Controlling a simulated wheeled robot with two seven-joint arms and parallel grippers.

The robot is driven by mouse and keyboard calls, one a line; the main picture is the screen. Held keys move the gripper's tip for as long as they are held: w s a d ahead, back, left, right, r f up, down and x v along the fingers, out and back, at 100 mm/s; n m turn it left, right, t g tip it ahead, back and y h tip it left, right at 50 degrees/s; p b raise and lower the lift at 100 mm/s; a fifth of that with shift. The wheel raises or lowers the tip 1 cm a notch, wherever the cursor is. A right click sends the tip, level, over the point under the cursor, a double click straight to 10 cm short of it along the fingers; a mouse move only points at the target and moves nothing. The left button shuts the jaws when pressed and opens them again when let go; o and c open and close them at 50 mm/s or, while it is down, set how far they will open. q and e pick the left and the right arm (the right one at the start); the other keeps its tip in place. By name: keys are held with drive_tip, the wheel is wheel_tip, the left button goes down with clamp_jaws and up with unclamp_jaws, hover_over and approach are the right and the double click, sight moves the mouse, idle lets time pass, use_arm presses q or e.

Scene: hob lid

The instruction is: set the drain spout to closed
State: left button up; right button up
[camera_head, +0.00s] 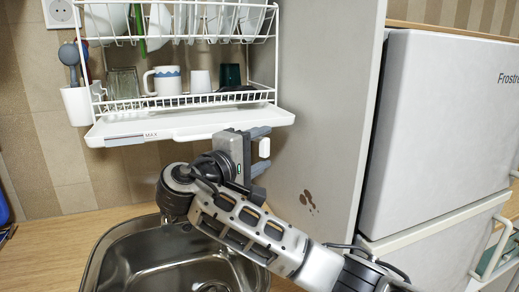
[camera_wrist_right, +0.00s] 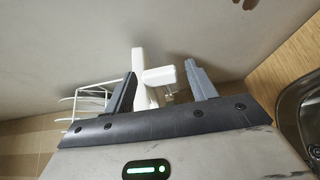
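The drain spout (camera_head: 264,147) is a small white block under the right end of the white drip tray (camera_head: 185,128). In the right wrist view the spout (camera_wrist_right: 160,75) appears as a white block beside an upright white bar. My right gripper (camera_head: 259,151) is open, one dark finger above the spout and one below it in the head view. In the wrist view its fingers (camera_wrist_right: 163,82) stand on either side of the spout with gaps; contact is not clear. The gripper body hides part of the tray's underside. My left gripper is not in view.
A dish rack (camera_head: 180,100) with plates, a mug (camera_head: 163,80) and glasses stands above the tray. A grey panel (camera_head: 320,110) rises close on the right, beside a fridge (camera_head: 440,120). A steel sink (camera_head: 150,245) lies below in the wooden counter.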

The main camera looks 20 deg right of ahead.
drive_tip(key=c, duration=0.8)
drive_tip(key=n+t+y, duration=0.1)
drive_tip(key=d+n+t+y, duration=0.1)
drive_tip(key=t, duration=0.1)
drive_tip(key=n+t+y, duration=0.1)
drive_tip(key=y, duration=0.1)
drive_tip(key=shift+w+d+f+n, duration=0.1)
drive_tip(key=shift+w+d+n, duration=0.3)
drive_tip(key=shift+w+d+n+t+y, duration=0.25)
drive_tip(key=shift+n+t+y, duration=0.4)
drive_tip(key=shift+y, duration=0.45)
drive_tip(key=shift+w+d+n+t+y, duration=0.2)
drive_tip(key=shift+w+n+t+y, duration=0.25)
drive_tip(key=shift+n+y, duration=0.55)
drive_tip(key=shift+w+d+n+t+y, duration=0.2)
drive_tip(key=shift+n+t+y, duration=0.45)
drive_tip(key=shift+y, duration=0.55)
drive_tip(key=o, duration=1)
drive_tip(key=shift+d, duration=0.1)
